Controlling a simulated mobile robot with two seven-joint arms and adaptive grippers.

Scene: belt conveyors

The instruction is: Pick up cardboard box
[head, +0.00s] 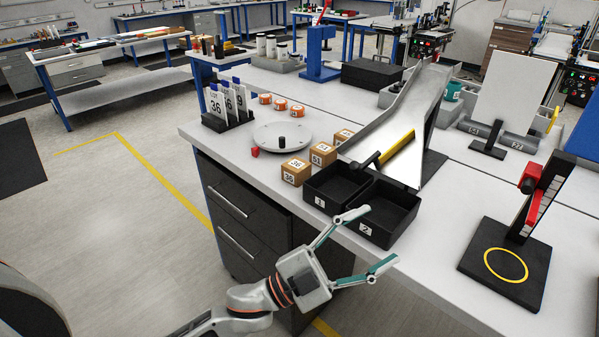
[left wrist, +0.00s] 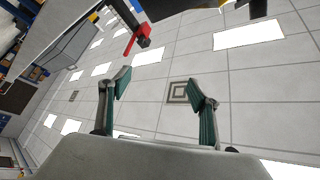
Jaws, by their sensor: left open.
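Several small brown cardboard boxes with white number labels stand in a row on the white bench. The nearest cardboard box (head: 295,171) is labelled 36, a second cardboard box (head: 322,154) is labelled 51, and a third (head: 343,138) is partly hidden behind the conveyor chute. My left gripper (head: 381,235) is open and empty at the bench's front edge, in front of the black trays and to the right of the boxes. Its two spread fingers (left wrist: 158,82) also show in the left wrist view, with ceiling between them. No cardboard box shows in the wrist view. My right gripper is out of view.
Black tray 1 (head: 309,190) and black tray 2 (head: 374,235) stand just right of the boxes. A grey round plate (head: 270,137) lies to their left. A metal chute (head: 403,120) slopes behind the trays. A black stand with a red clamp (head: 530,184) is at the right.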

